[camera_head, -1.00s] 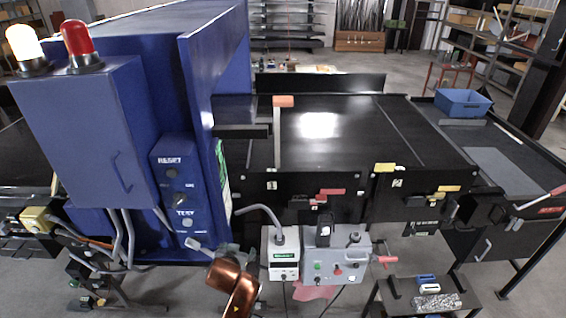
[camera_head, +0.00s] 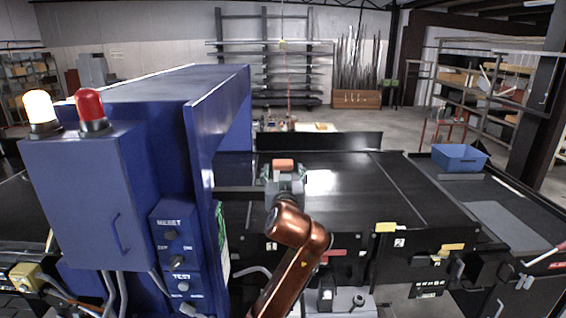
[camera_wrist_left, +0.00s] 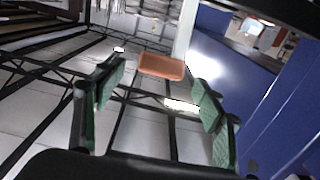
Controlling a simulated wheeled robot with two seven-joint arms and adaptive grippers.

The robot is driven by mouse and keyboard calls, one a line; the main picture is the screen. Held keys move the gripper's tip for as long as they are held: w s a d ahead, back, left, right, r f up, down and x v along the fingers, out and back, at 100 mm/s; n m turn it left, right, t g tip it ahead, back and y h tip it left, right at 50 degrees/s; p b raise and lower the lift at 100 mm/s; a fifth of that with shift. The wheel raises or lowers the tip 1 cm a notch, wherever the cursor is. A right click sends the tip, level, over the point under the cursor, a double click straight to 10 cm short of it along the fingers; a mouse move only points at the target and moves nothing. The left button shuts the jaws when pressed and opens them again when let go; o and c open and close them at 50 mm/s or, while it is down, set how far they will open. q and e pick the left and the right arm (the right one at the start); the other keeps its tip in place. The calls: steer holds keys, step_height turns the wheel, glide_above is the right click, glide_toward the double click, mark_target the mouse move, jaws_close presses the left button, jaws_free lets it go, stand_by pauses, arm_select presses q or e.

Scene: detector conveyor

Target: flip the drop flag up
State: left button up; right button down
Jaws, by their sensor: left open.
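The drop flag's orange end (camera_head: 283,164) shows at the conveyor beside the blue detector housing, just beyond my left gripper (camera_head: 285,177). Its pale arm is mostly hidden behind the gripper in the head view. In the left wrist view the orange end (camera_wrist_left: 161,66) shows between the two green-padded fingers of my open left gripper (camera_wrist_left: 156,80), with the pale arm (camera_wrist_left: 185,30) running up from it. I cannot tell whether a finger touches it. My right gripper is not in view.
The blue detector housing (camera_head: 228,110) with a white and a red lamp (camera_head: 91,108) stands close on the left. The black conveyor (camera_head: 345,190) is clear. A blue bin (camera_head: 460,158) sits at the right. A control box (camera_head: 345,300) is below.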

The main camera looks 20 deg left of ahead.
mark_target(283, 165)
arm_select(q)
steer(key=p+x, duration=0.1)
steer(key=x, duration=0.3)
steer(key=shift+w+a+r+p, duration=0.1)
steer(key=shift+p, duration=0.25)
steer(key=shift+w+a, duration=0.15)
steer(key=shift+w, duration=0.4)
steer(key=shift+c, duration=0.5)
steer(key=c, duration=1.6)
steer(key=shift+f, duration=0.2)
